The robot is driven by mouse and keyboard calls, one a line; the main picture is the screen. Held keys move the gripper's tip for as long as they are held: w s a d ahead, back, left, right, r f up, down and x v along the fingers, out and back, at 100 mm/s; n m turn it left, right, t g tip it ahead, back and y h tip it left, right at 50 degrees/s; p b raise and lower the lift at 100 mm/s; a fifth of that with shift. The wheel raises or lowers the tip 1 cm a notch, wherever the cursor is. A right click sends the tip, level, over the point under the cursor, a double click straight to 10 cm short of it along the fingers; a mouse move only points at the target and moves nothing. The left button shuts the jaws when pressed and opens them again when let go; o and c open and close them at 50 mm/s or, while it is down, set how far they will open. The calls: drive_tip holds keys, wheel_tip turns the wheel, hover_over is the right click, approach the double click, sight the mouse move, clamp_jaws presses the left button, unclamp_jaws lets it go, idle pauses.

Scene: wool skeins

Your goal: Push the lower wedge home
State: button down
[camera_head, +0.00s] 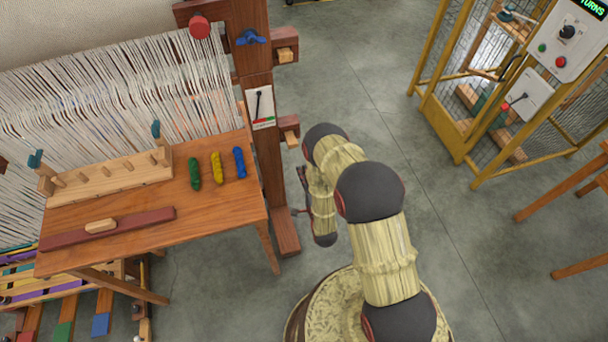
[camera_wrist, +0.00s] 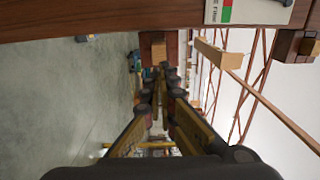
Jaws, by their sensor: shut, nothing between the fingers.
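In the wrist view a tan block (camera_wrist: 153,46) beyond my fingertips looks like this wedge. The upper wedge (camera_head: 287,55) sits higher on the same post. My gripper (camera_wrist: 166,70) is shut and empty. In the head view it is partly hidden by my arm, right of the post and below the lower wedge. I cannot tell whether the fingertips touch anything.
A gauge plate (camera_head: 260,107) is on the post. A wooden table (camera_head: 220,200) at left holds green, yellow and blue skeins (camera_head: 216,168) and a peg rack (camera_head: 110,185). A yellow mesh cage (camera_head: 465,130) stands at right. Grey floor between is clear.

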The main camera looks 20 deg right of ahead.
sight(294, 147)
drive_tip(key=w+b, duration=0.1)
drive_tip(key=w, duration=0.9)
drive_tip(key=w+b, duration=0.2)
drive_tip(key=w, duration=0.2)
drive_tip(key=shift+f+b, duration=0.1)
drive_tip(key=shift+b, duration=0.2)
drive_tip(key=shift+w, duration=0.25)
